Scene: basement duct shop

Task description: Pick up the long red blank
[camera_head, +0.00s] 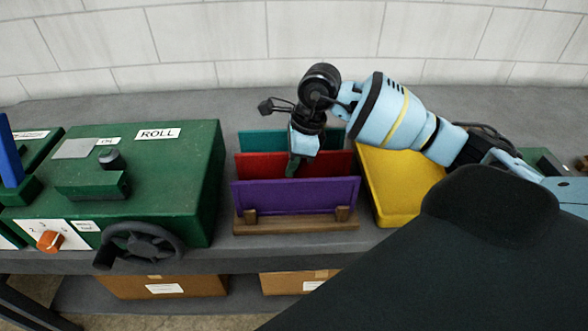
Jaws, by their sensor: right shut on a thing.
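The red blank (262,166) stands upright in a wooden rack (298,226), between a purple blank (296,195) in front and a teal blank (262,141) behind. My right gripper (294,172) comes down from above and is shut at the red blank's top edge, near its middle. The fingertips are partly hidden behind the purple blank. The lower part of the red blank is hidden by the purple one. My left gripper is not in view.
A green machine marked ROLL (150,175) with a handwheel (138,246) stands left of the rack. A yellow tray (400,185) lies close on the right. Cardboard boxes (165,286) sit on the shelf below. A block wall (220,45) closes the back.

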